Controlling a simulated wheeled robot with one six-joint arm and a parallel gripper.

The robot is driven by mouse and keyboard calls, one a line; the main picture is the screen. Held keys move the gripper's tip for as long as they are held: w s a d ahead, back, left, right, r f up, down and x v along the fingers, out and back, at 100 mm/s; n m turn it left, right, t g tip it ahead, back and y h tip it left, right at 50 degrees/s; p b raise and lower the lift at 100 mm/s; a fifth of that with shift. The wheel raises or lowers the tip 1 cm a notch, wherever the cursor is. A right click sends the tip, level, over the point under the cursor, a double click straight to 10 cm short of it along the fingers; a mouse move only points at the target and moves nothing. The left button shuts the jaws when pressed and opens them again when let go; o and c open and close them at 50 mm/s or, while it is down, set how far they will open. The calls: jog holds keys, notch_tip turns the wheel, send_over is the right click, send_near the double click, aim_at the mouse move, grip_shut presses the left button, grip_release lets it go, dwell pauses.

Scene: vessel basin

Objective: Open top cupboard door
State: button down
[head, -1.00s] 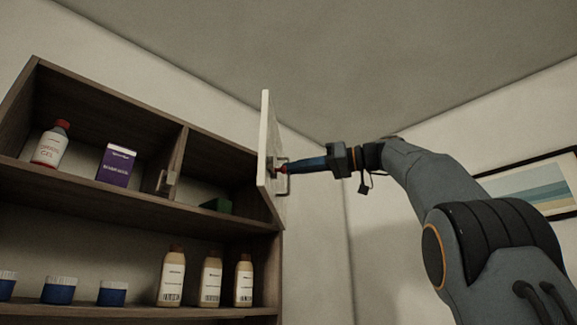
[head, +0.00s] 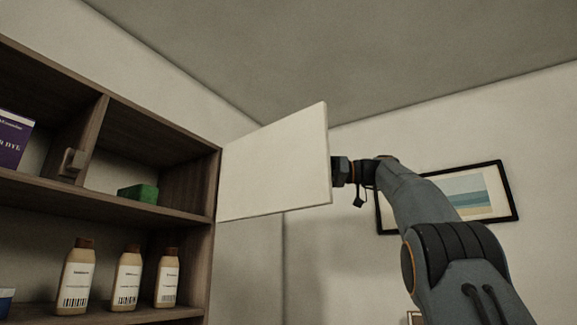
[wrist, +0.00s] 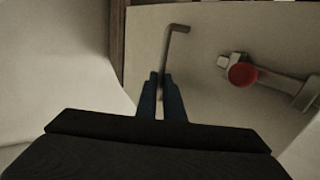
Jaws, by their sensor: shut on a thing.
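The top cupboard door (head: 275,165) is a pale white panel. It stands swung out wide from the right edge of the upper shelf, its inner face turned to the head camera. In the wrist view, its other face (wrist: 210,90) carries a bent metal bar handle (wrist: 178,29) and a latch with a red round end (wrist: 243,76). My gripper (wrist: 161,82) is shut on the bar handle, with the blue fingers on either side of it. In the head view, the fingers and handle are hidden behind the door.
The open top compartment holds a green box (head: 138,193) and a purple box (head: 12,138). Several tan bottles (head: 127,278) stand on the shelf below. A framed picture (head: 470,195) hangs on the wall behind my arm.

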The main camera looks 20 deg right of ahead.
jog(key=shift+w+d+f, duration=0.1)
jog(key=shift+w+d, duration=0.5)
jog(key=shift+w, duration=0.3)
jog(key=c, duration=2.2)
grip_release()
jog(key=o, duration=0.3)
jog(key=shift+w+a+f, duration=0.15)
jog(key=shift+w+a, duration=0.15)
jog(key=shift+a, duration=0.15)
jog(key=shift+s+d, duration=0.15)
jog(key=shift+d, duration=0.15)
jog(key=shift+s+d, duration=0.1)
jog(key=p+v, duration=0.1)
jog(key=v, duration=0.6)
jog(key=shift+d, duration=0.3)
